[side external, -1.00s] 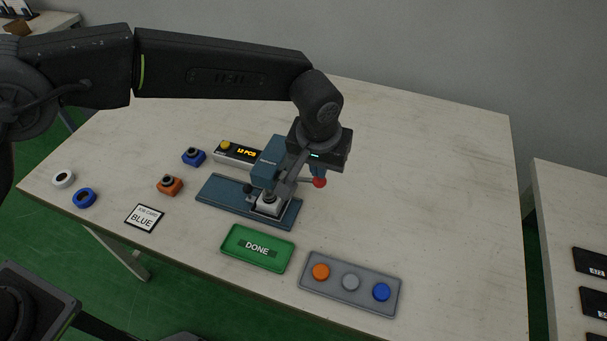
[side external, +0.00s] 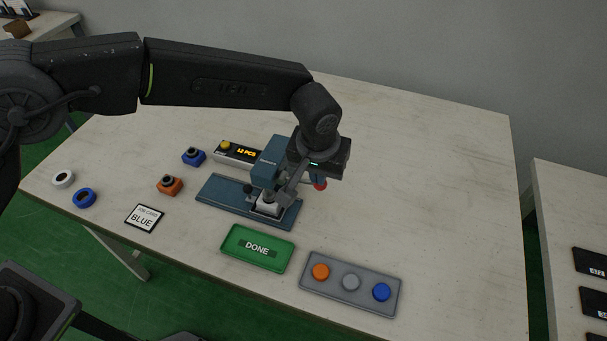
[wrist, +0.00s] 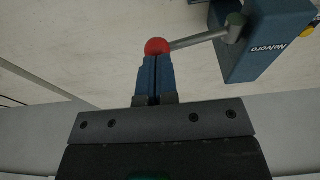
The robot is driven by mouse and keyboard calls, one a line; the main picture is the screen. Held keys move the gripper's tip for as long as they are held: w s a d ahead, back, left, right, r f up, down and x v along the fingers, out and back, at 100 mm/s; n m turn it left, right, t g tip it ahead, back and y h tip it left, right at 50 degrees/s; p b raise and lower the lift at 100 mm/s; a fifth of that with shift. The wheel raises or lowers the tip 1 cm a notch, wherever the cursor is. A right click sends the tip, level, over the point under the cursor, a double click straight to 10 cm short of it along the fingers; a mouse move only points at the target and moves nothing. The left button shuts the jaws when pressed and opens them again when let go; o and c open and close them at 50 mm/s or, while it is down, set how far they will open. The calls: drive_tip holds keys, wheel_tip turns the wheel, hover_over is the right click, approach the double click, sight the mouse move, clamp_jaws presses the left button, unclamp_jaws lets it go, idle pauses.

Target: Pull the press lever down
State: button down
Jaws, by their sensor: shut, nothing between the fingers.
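The blue press (side external: 270,160) stands on its blue base plate (side external: 222,196) near the middle of the table. Its lever (wrist: 200,40) is a grey rod ending in a red ball knob (wrist: 157,47); the knob also shows in the side view (side external: 320,185), partly hidden by my gripper. My gripper (wrist: 155,62) is shut with empty blue fingers. In the wrist view its fingertips are right at the knob; I cannot tell whether they touch it. In the side view my gripper is over the knob. A white block (side external: 268,208) sits under the press ram.
A green DONE tray (side external: 240,257) and a grey panel with three buttons (side external: 335,297) lie in front. Blue (side external: 194,156) and orange (side external: 169,184) parts, a counter box (side external: 237,152) and a BLUE card (side external: 144,217) lie left. The table's right side is clear.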

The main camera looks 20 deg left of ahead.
drive_tip(key=shift+f, duration=1.3)
idle(0.6)
drive_tip(key=shift+f, duration=0.35)
idle(0.3)
idle(0.4)
drive_tip(key=shift+r, duration=3.85)
